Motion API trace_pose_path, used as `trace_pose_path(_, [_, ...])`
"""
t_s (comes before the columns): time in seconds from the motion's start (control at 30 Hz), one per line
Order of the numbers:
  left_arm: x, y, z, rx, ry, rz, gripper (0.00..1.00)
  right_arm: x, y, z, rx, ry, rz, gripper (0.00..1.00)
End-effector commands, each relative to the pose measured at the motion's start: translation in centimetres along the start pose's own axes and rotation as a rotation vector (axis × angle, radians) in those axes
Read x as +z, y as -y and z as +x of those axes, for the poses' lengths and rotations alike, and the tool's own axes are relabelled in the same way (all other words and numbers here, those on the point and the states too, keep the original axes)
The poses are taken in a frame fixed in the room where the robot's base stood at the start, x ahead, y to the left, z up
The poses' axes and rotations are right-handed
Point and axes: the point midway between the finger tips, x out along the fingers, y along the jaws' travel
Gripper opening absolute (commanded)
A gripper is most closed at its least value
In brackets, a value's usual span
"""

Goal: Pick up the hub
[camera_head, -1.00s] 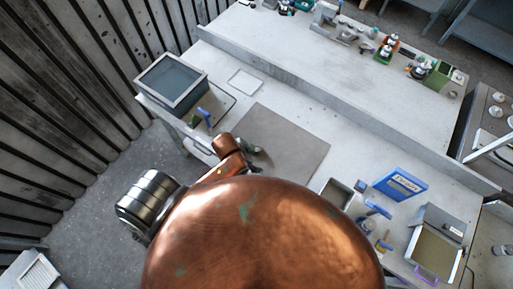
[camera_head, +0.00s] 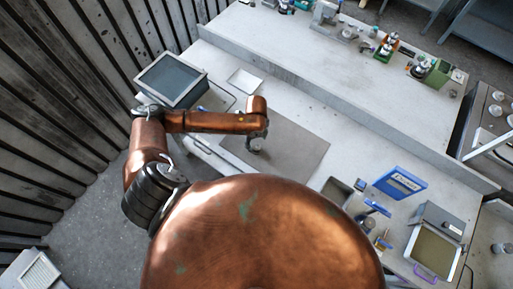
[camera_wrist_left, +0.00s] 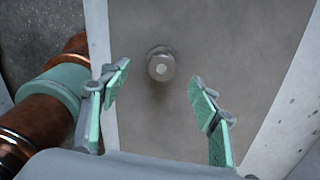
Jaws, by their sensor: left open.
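The hub, a small round grey part with a pale centre (camera_wrist_left: 161,66), stands on the grey-brown mat (camera_wrist_left: 240,40) in the left wrist view. My left gripper (camera_wrist_left: 158,108) is open, with its green-padded fingers spread wide to the left and right. The hub lies between and beyond the fingertips, and no finger touches it. In the head view my left gripper (camera_head: 257,142) is over the mat (camera_head: 305,150), and the hub is hard to make out beneath it. My right gripper is not in view.
A grey framed bin (camera_head: 172,80) stands at the table's left end. A blue sign (camera_head: 400,184), a small tray (camera_head: 337,192) and a grey box (camera_head: 436,247) stand at the right. A raised shelf (camera_head: 300,55) with several fixtures runs along the back.

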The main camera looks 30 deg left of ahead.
Motion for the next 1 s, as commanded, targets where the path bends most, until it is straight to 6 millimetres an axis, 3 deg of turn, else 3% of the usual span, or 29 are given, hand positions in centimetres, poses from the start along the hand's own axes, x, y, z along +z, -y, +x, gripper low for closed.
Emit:
trace_pose_path(0.5, [0.3, 0.3, 5.9, -0.001, 0.000, -0.001, 0.57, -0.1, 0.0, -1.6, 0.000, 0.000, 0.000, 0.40])
trace_pose_path(0.73, [0.3, 0.3, 6.0, -0.002, 0.000, -0.001, 0.57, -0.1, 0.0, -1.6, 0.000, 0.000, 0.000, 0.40])
trace_pose_path(1.0, [0.3, 0.3, 6.0, -0.002, 0.000, -0.001, 0.38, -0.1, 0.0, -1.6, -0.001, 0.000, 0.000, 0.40])
